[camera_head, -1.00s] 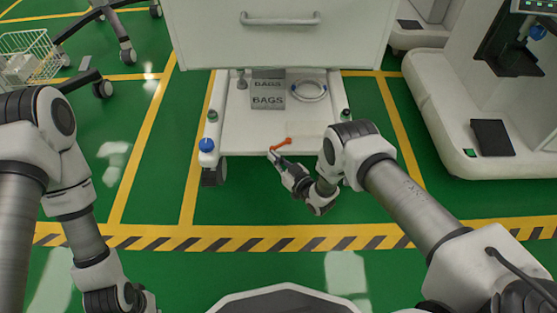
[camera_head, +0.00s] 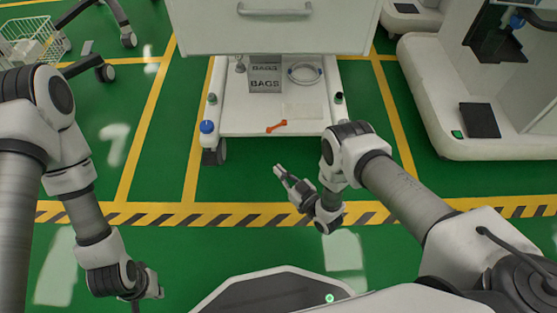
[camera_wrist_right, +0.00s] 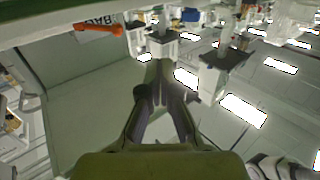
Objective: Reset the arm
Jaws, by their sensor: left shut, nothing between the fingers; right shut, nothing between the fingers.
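My right gripper (camera_head: 281,172) is shut and empty. It is in front of the white cart's lower shelf (camera_head: 240,120), over the green floor, with a gap between its fingertips and the shelf. In the right wrist view its two fingers (camera_wrist_right: 160,75) are together with nothing between them. My left gripper (camera_head: 152,286) hangs low at the bottom left of the head view. Its fingers are hard to make out near the frame edge.
An orange tool (camera_head: 277,126) lies on the shelf near its front edge. A grey BAGS box (camera_head: 265,79) and a coiled tube (camera_head: 305,73) are behind it. A white machine base (camera_head: 440,110) stands at the right. A wire basket (camera_head: 30,40) is at the far left.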

